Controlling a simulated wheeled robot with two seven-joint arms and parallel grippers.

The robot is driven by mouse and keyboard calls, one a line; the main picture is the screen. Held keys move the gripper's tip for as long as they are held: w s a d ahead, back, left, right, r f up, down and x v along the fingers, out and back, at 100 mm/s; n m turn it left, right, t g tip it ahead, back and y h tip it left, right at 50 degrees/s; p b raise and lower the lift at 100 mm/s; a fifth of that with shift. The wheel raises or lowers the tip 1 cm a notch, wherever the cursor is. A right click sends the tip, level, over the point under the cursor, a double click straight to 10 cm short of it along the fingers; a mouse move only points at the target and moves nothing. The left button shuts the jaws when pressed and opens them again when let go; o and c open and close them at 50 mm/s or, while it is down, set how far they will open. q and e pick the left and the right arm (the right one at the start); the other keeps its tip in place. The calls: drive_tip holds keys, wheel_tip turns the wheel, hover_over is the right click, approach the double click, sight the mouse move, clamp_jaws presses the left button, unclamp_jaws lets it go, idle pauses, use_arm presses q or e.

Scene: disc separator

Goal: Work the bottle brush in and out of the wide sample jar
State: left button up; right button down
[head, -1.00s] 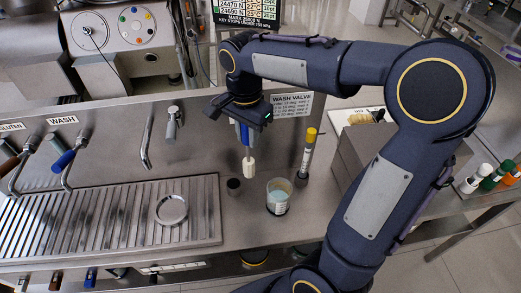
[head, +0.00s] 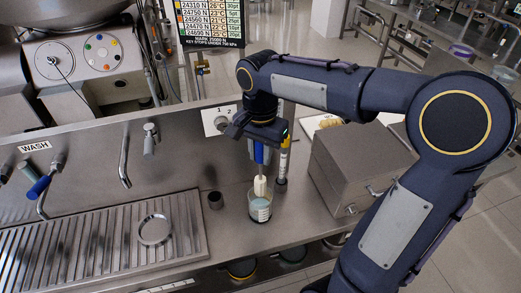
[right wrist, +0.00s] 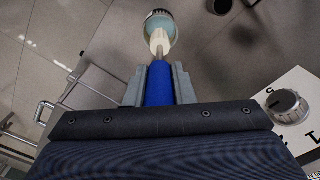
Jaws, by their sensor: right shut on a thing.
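My right gripper (head: 259,140) is shut on the blue handle of the bottle brush and points down; it also shows in the right wrist view (right wrist: 158,85). The bottle brush (head: 261,187) hangs upright with its white head lowest. The wide sample jar (head: 260,209) is clear, with a pale label and bluish contents, and stands on the steel counter. The brush head overlaps the jar's mouth in both views; I cannot tell how far its tip is inside. In the right wrist view the white head (right wrist: 159,42) lies over the jar (right wrist: 160,18). My left gripper is out of view.
A yellow-capped tube (head: 283,160) stands close behind the jar to the right. A steel box (head: 355,165) stands at the right. A ribbed drain tray (head: 90,245) holds a round dish (head: 154,229).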

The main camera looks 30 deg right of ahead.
sight(260, 179)
idle(0.3)
drive_tip(key=shift+f, duration=0.1)
drive_tip(key=shift+f+b, duration=3.75)
drive_tip(key=shift+f, duration=1.2)
wheel_tip(260, 179, up, 8)
drive_tip(key=p, duration=0.6)
drive_tip(key=shift+f+p, duration=0.15)
drive_tip(key=shift+p, duration=0.2)
drive_tip(key=shift+f, duration=0.1)
